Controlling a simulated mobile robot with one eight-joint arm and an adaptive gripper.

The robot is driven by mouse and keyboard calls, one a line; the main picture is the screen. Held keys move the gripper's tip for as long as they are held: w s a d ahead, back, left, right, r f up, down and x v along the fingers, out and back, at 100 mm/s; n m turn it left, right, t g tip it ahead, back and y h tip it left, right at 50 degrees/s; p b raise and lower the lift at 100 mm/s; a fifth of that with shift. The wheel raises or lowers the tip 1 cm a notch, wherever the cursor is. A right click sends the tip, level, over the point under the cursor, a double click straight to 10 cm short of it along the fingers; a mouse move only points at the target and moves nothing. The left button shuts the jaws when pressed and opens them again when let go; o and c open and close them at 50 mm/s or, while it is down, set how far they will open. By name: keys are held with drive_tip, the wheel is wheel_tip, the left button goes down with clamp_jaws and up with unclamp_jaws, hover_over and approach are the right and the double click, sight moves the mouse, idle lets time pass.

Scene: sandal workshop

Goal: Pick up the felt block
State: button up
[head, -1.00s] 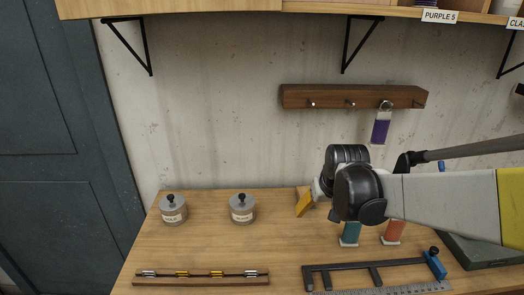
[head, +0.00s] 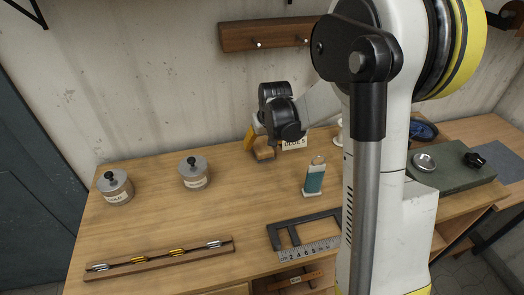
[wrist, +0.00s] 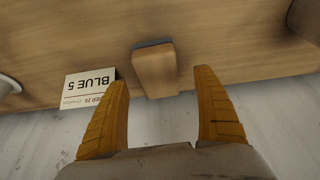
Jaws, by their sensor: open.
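The felt block is a small wooden block (wrist: 154,72) with a thin grey layer along one edge, in the middle of the wrist view. In the head view the block (head: 264,153) stands near the back of the bench, just below my gripper (head: 254,139). In the wrist view my gripper (wrist: 163,80) is open, with its two yellow fingers apart. The block shows in the gap between the fingertips, and nothing is held. I cannot tell whether the fingers reach down around it. My arm hides part of the bench in the head view.
A "BLUE 5" card (wrist: 90,90) lies close beside the block. A teal tag stand (head: 314,178) is in front to the right. Two lidded tins (head: 195,173) stand to the left. A black frame with a ruler (head: 305,235) lies in front. The wall is close behind.

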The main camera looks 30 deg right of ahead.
sight(262, 145)
drive_tip(key=b+x, duration=0.1)
drive_tip(key=x, duration=0.3)
drive_tip(key=shift+w+d, duration=0.1)
drive_tip(key=shift+d, duration=0.05)
drive_tip(key=shift+r, duration=0.15)
drive_tip(key=c, duration=1.3)
drive_tip(key=shift+r, duration=0.65)
wheel_tip(262, 145, up, 3)
drive_tip(key=shift+p, duration=0.95)
drive_tip(key=s+d+r+p, duration=0.1)
drive_tip(key=s+d+r, duration=0.1)
drive_tip(key=s+d+r+p, duration=0.1)
drive_tip(key=s+d+r, duration=0.1)
drive_tip(key=s+d, duration=0.1)
drive_tip(key=s+d+r+p, duration=0.1)
drive_tip(key=s+d+r, duration=0.1)
drive_tip(key=s+d, duration=0.1)
drive_tip(key=shift+s+d+r, duration=0.15)
drive_tip(key=shift+r, duration=0.2)
